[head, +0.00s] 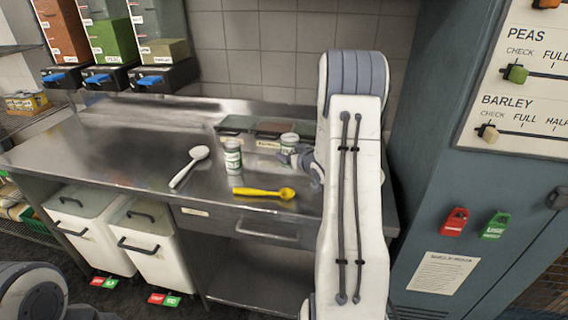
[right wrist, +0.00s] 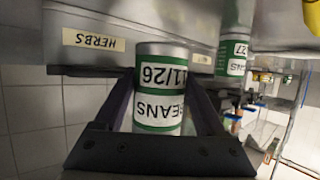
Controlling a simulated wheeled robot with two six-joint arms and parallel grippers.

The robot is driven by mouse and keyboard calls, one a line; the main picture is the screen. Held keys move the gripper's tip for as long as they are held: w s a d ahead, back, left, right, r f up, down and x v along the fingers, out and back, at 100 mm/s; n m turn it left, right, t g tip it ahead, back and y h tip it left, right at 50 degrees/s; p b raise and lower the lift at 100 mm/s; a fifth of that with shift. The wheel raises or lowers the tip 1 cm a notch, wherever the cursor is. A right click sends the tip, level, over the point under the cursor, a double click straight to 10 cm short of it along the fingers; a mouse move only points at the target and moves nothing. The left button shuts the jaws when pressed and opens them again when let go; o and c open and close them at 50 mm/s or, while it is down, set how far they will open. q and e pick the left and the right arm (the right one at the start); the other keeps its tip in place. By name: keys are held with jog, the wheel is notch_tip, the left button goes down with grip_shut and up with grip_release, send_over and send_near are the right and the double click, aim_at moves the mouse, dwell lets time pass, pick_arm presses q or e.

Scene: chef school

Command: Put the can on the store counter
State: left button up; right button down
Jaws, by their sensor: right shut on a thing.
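A can with a green and white label (head: 289,141) is at the right part of the steel counter (head: 130,160). In the right wrist view the can (right wrist: 160,88) reads "BEANS 11/26" upside down and sits between both fingers. My right gripper (head: 300,156) is shut on this can, its far side partly hidden by my arm. I cannot tell whether the can touches the counter. A second, similar can (head: 232,158) stands upright on the counter to its left; it also shows in the right wrist view (right wrist: 232,62). My left gripper is out of view.
A white spoon (head: 190,166) and a yellow spoon (head: 264,192) lie on the counter. A container with a "HERBS" label (right wrist: 94,39) is close by the held can. Dispensers (head: 108,78) hang at the back left. A blue-grey cabinet (head: 425,200) stands right. The counter's left part is clear.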

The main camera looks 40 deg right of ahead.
jog(key=shift+a+x, duration=0.25)
jog(key=shift+x, duration=0.95)
jog(key=shift+w+f, duration=0.15)
jog(key=shift+f, duration=0.25)
notch_tip(320, 180, down, 3)
jog(key=shift+f+p, duration=0.15)
jog(key=shift+p, duration=0.3)
jog(key=shift+f, duration=0.15)
jog(key=shift+f, duration=0.2)
grip_release()
